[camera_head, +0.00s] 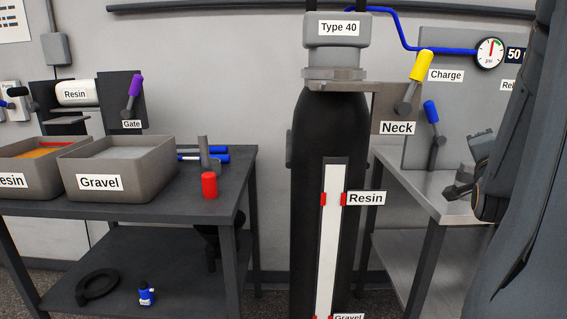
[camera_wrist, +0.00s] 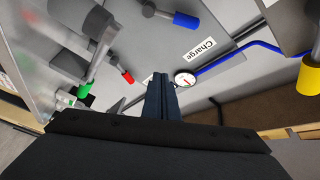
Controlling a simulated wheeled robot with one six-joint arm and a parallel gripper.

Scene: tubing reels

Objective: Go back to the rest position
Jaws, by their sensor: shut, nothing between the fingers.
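My gripper (camera_wrist: 160,80) shows in the wrist view with its two dark fingers together and nothing between them. In that view its tips appear close to the pressure gauge (camera_wrist: 185,78), but I cannot tell the distance. The black Type 40 tank (camera_head: 300,180) stands upright in the middle of the head view, apart from my arm. The yellow Charge handle (camera_head: 421,66) and the blue handle (camera_head: 431,112) are on the right.
The metal table (camera_head: 415,180) on the right lies close to my arm. A narrow gap separates the tank from the left table.

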